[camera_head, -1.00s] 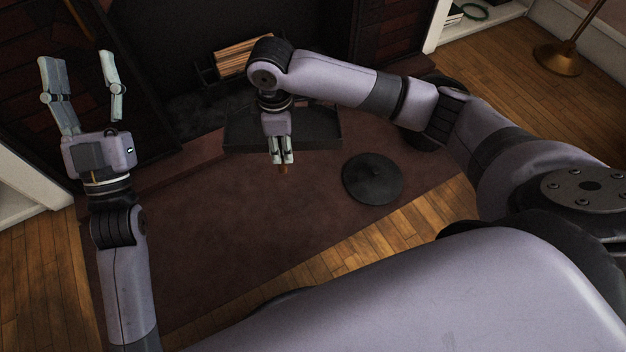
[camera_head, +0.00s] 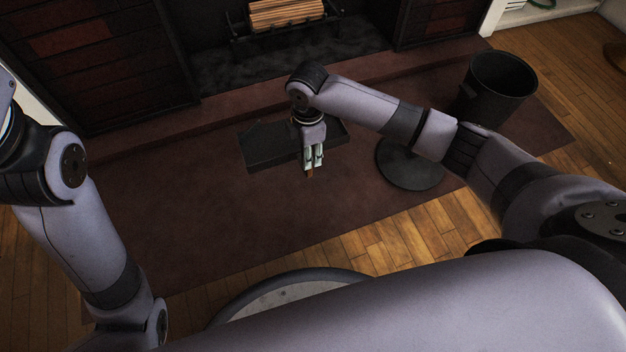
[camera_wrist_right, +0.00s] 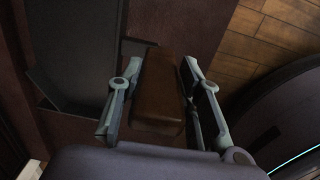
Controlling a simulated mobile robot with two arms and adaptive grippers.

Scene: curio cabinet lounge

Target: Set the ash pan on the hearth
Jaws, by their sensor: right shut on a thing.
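The ash pan (camera_head: 262,148) is a dark, shallow rectangular tray in the middle of the head view, in front of the hearth (camera_head: 160,130). Its dark flat body also shows at the left in the right wrist view (camera_wrist_right: 75,60). My right gripper (camera_head: 314,166) is shut on the pan's brown handle (camera_wrist_right: 160,90), with a finger on each side of it. Whether the pan touches the rug or hangs above it is hard to tell. My left arm shows at the left edge of the head view, but its gripper fingers are out of frame.
A fireplace with a log grate (camera_head: 290,20) is at the back. A black bucket (camera_head: 495,85) stands at the right, and a round dark lid (camera_head: 405,168) lies on the rug (camera_head: 200,215) below my right arm. The left part of the rug is clear.

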